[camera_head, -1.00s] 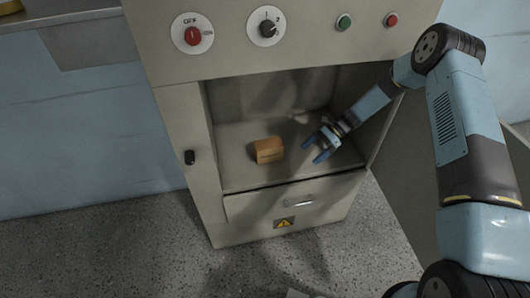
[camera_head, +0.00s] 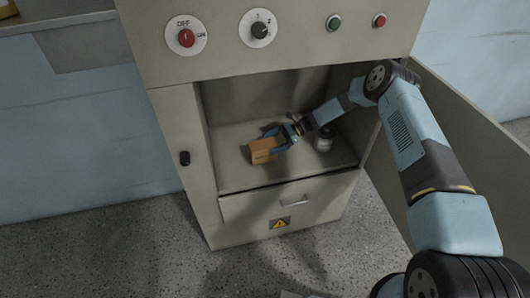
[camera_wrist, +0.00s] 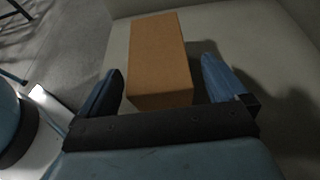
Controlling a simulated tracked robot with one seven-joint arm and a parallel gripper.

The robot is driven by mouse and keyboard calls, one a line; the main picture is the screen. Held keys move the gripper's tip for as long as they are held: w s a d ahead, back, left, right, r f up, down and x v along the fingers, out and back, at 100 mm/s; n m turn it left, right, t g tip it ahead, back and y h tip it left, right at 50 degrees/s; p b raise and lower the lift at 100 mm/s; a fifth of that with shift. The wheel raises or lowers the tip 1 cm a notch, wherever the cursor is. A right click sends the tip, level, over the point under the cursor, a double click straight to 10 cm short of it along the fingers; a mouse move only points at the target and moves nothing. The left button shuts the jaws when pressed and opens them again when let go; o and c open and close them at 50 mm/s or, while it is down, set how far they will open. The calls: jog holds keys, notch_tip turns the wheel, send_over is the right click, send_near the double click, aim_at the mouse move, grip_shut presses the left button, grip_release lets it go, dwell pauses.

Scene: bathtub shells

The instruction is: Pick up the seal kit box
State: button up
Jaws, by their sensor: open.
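The seal kit box is a small brown cardboard box (camera_head: 262,151) on the floor of the open cabinet compartment, left of its middle. In the wrist view the box (camera_wrist: 159,58) stands between the two blue fingers of my gripper (camera_wrist: 165,85). My gripper (camera_head: 279,139) is open at the right side of the box in the head view. Whether a finger touches the box I cannot tell.
The grey cabinet (camera_head: 165,120) frames the compartment, with its door (camera_head: 470,150) open at the right. A small grey-white jar (camera_head: 324,139) stands right of my gripper. Knobs and buttons sit above, and a drawer (camera_head: 293,203) lies below.

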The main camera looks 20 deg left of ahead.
aim_at(265, 146)
jog(key=x, duration=0.3)
jog(key=shift+s+a, duration=0.15)
jog(key=shift+a, duration=0.25)
jog(key=c, duration=1.3)
